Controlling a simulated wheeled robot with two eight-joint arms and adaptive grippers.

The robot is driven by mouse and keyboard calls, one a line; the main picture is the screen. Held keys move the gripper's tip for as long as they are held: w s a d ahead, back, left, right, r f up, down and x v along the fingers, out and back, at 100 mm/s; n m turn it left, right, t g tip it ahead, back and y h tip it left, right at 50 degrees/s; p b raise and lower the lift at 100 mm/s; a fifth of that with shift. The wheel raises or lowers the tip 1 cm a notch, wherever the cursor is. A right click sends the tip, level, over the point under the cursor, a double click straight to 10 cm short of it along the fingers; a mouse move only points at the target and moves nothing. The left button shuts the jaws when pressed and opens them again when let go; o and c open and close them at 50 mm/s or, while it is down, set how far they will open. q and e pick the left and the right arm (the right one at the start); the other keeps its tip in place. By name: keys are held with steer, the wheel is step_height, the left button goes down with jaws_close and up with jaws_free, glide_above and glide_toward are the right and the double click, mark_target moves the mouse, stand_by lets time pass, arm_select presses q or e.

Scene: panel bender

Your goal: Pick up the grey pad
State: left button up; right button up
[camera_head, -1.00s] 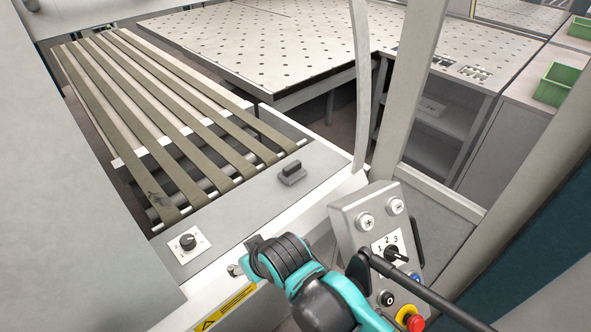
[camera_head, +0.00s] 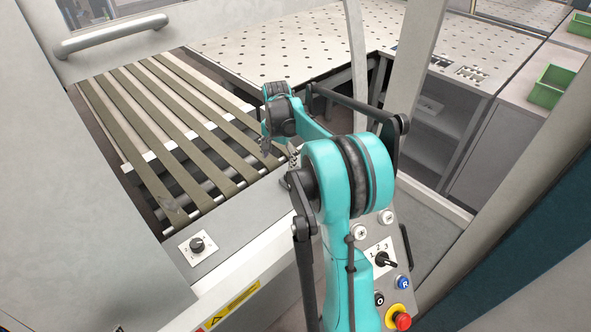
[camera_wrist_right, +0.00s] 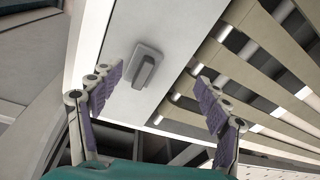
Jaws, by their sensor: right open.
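The grey pad (camera_wrist_right: 143,72), a small dark grey block on a lighter grey base plate, sits on the flat light panel beside the belts in the right wrist view. In the head view my right arm hides most or all of it. My right gripper (camera_wrist_right: 158,77) is open and empty. Its two purple-lined fingers show left and right of the pad in the wrist view, apart from it. In the head view the right gripper (camera_head: 279,150) hangs over the belt end of the panel. My left gripper is not in view.
A belt conveyor (camera_head: 165,130) lies next to the panel, with a rotary knob (camera_head: 197,245) at the near end. A control box with a red button (camera_head: 402,320) stands below my right arm. A frame post (camera_head: 415,60) rises to the right. A perforated table (camera_head: 300,40) lies behind.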

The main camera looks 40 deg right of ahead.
mark_target(293, 176)
steer(key=d+f+m, duration=0.1)
steer(key=d, duration=0.1)
steer(key=w+d+f+m+p, duration=0.1)
steer(key=d+f, duration=0.1)
steer(key=d, duration=0.1)
steer(key=d+f+m+g, duration=0.1)
steer(key=d, duration=0.2)
steer(key=shift+w+f+y, duration=0.2)
steer(key=shift+w+y, duration=0.1)
steer(key=shift+w, duration=0.05)
steer(key=shift+d+f, duration=0.15)
steer(key=shift+f, duration=0.2)
step_height(293, 176, down, 2)
steer(key=shift+s+f, duration=0.1)
steer(key=shift+f, duration=0.15)
step_height(293, 176, down, 5)
steer(key=shift+r+b, duration=0.1)
steer(key=shift+b, duration=0.35)
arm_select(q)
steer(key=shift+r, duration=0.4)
arm_select(e)
steer(key=shift+s, duration=0.1)
steer(key=c, duration=1.2)
